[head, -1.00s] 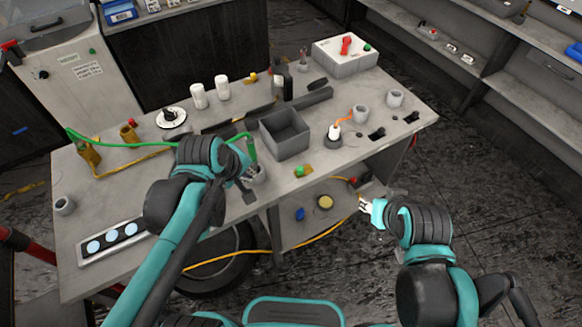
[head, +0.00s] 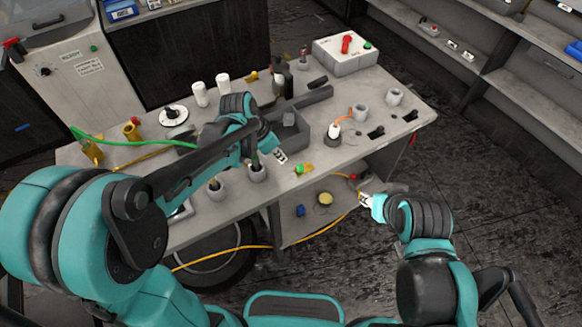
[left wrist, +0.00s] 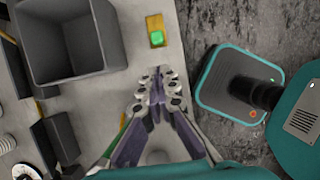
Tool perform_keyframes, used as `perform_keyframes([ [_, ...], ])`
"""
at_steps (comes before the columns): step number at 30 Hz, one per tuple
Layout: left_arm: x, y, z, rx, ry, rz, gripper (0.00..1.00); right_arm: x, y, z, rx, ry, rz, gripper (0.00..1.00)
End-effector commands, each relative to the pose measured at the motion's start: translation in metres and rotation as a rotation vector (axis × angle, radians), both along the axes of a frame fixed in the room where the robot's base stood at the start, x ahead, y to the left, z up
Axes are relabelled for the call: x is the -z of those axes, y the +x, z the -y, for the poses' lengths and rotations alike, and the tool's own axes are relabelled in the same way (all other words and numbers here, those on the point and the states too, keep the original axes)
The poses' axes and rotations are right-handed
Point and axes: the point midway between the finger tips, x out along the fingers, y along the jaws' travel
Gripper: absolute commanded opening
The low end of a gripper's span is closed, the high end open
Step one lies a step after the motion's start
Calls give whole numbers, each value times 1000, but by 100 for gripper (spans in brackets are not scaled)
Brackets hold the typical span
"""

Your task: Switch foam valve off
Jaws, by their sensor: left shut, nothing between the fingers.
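A small green knob on a yellow base (head: 301,169) sits at the table's front edge, just right of my left gripper (head: 281,157). No label shows whether it is the foam valve. In the left wrist view the green knob (left wrist: 156,39) lies just beyond the shut, empty fingertips (left wrist: 160,76), with a gap between them in the picture. My right gripper (head: 367,200) is off the table's front edge, away from the knob; its fingers are too small to judge. My left forearm hides part of the table's left side.
A grey open bin (head: 295,135) stands close behind my left gripper. A white box with a red lever (head: 346,54) is at the back right. A yellow hose (head: 235,247) hangs below the table.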

Motion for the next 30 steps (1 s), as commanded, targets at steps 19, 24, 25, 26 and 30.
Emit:
perform_keyframes([
  [19, 76, 17, 24, 3, 2, 3, 0, 29, 0, 0, 0, 0, 0, 40],
  [24, 90, 20, 29, 2, 2, 2, 0, 33, 0, 0, 0, 0, 0, 40],
  [25, 91, 20, 30, 2, 2, 2, 0, 34, 0, 0, 0, 0, 0, 40],
  [26, 92, 20, 30, 2, 2, 2, 0, 34, 0, 0, 0, 0, 0, 40],
  [30, 93, 21, 31, 1, 1, 2, 0, 34, 0, 0, 0, 0, 0, 40],
])
